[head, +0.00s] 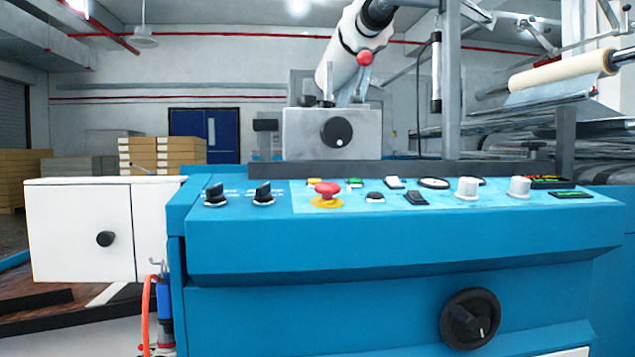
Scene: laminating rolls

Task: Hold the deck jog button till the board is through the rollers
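The blue control panel (240,228) fills the middle and right. Its sloped top carries several controls: a red mushroom button (327,190) on a yellow base, a green button (355,182), a white button (395,183), a black round button (375,197) and a black rocker (416,198). The labels are too small to read, so I cannot tell which is the deck jog button. A cream roll (560,72) with film hangs at the upper right. I cannot make out the board or the nip of the rollers. Neither gripper is in view.
Two black selector switches (264,194) and white knobs (467,188) are also on the panel. A white cabinet (78,228) stands at the left, with an orange hose (146,312) beside it. Stacked boxes (180,152) and a blue door (203,134) are behind. Space above the panel's front is clear.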

